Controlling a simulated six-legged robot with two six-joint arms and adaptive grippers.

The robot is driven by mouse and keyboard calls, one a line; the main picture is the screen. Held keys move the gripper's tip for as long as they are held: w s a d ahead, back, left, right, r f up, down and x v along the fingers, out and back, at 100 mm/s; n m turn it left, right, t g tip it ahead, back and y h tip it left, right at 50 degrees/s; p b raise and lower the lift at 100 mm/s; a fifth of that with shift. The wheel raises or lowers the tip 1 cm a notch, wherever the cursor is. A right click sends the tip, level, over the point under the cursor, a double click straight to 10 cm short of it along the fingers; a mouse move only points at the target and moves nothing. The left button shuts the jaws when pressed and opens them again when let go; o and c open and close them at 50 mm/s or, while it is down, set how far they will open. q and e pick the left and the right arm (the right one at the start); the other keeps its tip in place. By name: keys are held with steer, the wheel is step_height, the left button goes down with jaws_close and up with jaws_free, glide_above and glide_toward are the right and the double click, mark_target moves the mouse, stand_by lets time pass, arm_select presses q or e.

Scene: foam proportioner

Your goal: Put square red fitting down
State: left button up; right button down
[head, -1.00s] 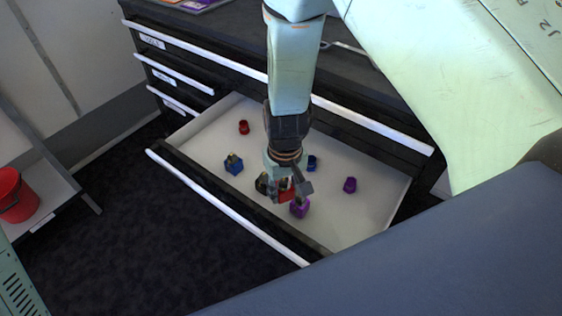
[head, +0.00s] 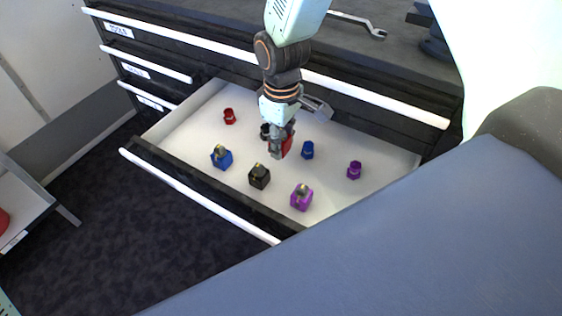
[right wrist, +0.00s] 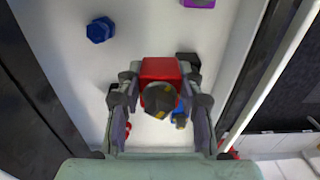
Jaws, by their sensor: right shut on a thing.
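The square red fitting (head: 287,147) is in my right gripper (head: 279,144), over the middle of the open white drawer (head: 190,127). In the right wrist view the square red fitting (right wrist: 160,69) sits between the two fingers of my right gripper (right wrist: 160,95), with a dark round end towards the camera. The gripper is shut on it. The fitting appears to be above the drawer floor; I cannot tell the exact gap. My left gripper is not in view.
Around it in the drawer are a red round fitting (head: 229,116), square blue (head: 222,157), black (head: 260,177) and purple (head: 301,197) fittings, and smaller blue (head: 307,150), purple (head: 354,170) and black (head: 265,131) ones. A wrench (head: 360,23) lies on the cabinet top.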

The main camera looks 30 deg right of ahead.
steer(key=b, duration=0.1)
glide_above(282, 176)
step_height(282, 176, down, 5)
steer(key=shift+w+a+r, duration=0.1)
steer(key=shift+r, duration=0.1)
steer(key=shift+d+f, duration=0.2)
steer(key=shift+f, duration=0.4)
steer(key=f, duration=0.1)
steer(key=f+b, duration=0.1)
steer(key=f, duration=0.1)
steer(key=shift+a+b, duration=0.2)
steer(key=shift+b, duration=0.1)
steer(key=shift+w+d+f, duration=0.1)
steer(key=shift+d, duration=0.05)
steer(key=c, duration=1.3)
jaws_free()
steer(key=shift+f, duration=0.1)
steer(key=o, duration=0.5)
steer(key=shift+f, duration=0.1)
steer(key=shift+c, duration=0.2)
